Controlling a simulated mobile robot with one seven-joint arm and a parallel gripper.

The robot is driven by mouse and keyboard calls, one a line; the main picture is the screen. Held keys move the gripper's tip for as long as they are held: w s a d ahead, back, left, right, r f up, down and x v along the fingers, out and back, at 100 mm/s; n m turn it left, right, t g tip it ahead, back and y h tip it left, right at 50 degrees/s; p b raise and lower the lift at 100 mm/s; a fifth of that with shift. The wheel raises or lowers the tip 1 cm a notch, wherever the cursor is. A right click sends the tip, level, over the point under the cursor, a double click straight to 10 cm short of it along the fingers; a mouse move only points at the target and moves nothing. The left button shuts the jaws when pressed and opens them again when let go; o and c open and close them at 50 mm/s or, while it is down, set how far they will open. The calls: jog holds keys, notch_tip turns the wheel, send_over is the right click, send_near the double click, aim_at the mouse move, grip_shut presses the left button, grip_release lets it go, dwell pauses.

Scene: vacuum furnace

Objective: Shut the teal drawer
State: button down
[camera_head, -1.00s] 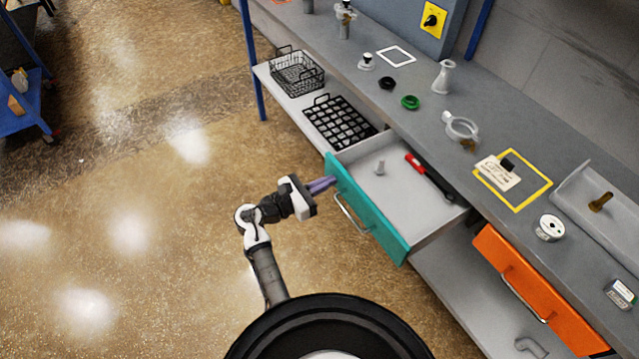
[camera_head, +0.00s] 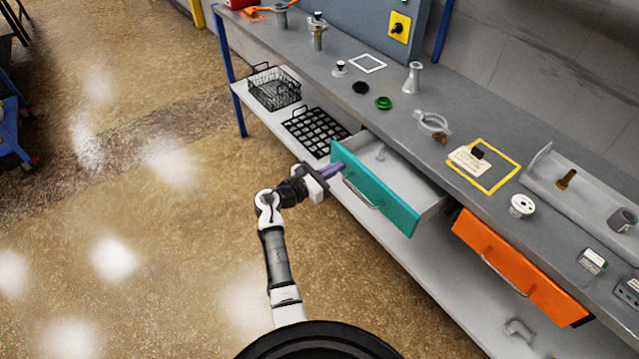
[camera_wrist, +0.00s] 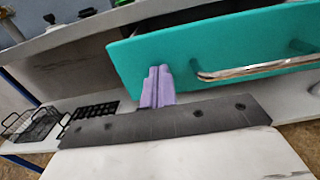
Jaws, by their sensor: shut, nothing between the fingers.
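The teal drawer (camera_head: 376,188) is partly open under the bench top, with its inside showing behind the front panel. In the wrist view the shut fingers (camera_wrist: 158,86) overlap the lower left of the teal front (camera_wrist: 215,48). The drawer's metal handle (camera_wrist: 258,70) is to the right of the fingers and free.
An orange drawer (camera_head: 515,265) projects to the right of the teal one. A wire basket (camera_head: 273,88) and a black grid rack (camera_head: 317,131) sit on the lower shelf at left. The bench top (camera_head: 345,95) carries several small parts. Open floor (camera_head: 150,220) lies at left.

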aim_at(364, 160)
jog(key=x, duration=1)
jog(key=shift+f+b, duration=0.15)
jog(key=shift+b, duration=0.25)
jog(key=shift+w+d, duration=0.35)
jog(key=shift+r, duration=0.3)
jog(key=shift+d+r, duration=0.1)
jog(key=shift+d, duration=0.05)
